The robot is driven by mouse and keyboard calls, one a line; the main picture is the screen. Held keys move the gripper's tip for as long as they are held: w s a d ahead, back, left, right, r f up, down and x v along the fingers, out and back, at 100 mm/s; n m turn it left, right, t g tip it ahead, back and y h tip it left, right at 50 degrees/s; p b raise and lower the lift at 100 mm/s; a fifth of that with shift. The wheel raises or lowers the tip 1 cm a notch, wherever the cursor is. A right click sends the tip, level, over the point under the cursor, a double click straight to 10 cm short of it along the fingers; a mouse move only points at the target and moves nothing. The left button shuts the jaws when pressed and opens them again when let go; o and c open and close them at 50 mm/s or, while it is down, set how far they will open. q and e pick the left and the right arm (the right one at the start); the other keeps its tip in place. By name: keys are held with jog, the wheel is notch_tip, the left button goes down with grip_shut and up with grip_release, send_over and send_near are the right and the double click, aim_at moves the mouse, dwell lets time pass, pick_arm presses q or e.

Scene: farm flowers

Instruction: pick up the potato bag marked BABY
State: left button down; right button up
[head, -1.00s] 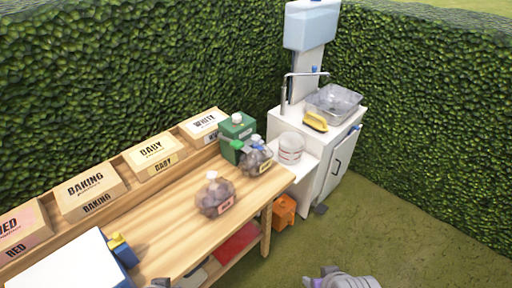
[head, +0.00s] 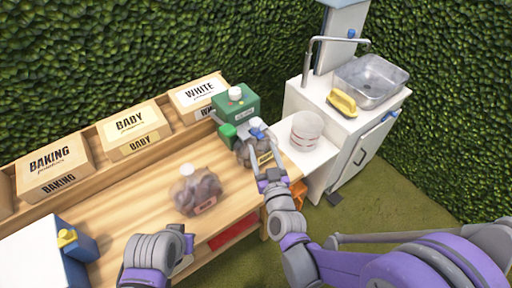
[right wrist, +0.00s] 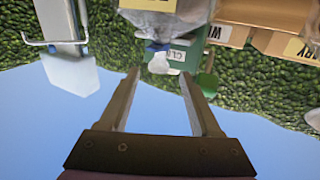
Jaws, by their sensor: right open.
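A clear potato bag with a yellow label (head: 243,154) stands near the right end of the wooden table, its print too small to read. Its yellow matches the BABY box label. My right gripper (head: 262,148) is at this bag's front right and partly covers it. In the right wrist view, the open, empty fingers (right wrist: 158,76) point at the bag (right wrist: 190,14), which shows upside down at the top edge with a blue piece at its neck. Another potato bag (head: 197,192) with a pinkish-red label stands nearer. My left gripper (head: 185,240) is low in the head view, its jaws unclear.
A green container (head: 240,103) stands just behind the yellow-labelled bag. Boxes marked BAKING (head: 52,160), BABY (head: 132,122) and WHITE (head: 199,91) line the back shelf. A whitish tub (head: 306,131) and a sink (head: 372,80) are at the right. A blue-and-white box is front left.

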aim_at(256, 128)
pick_arm(q)
jog(key=shift+s+a+r, duration=0.1)
jog(key=shift+r, duration=0.25)
pick_arm(e)
jog(key=x, duration=0.4)
jog(key=shift+s+r, duration=0.1)
pick_arm(q)
jog(key=shift+w+r+p, duration=0.2)
jog(key=shift+r+p, duration=0.4)
jog(key=shift+p, duration=0.2)
pick_arm(e)
jog(key=x, duration=0.6)
jog(key=shift+d+r, duration=0.1)
jog(key=shift+c, duration=0.8)
grip_shut()
jog(key=shift+r, duration=0.1)
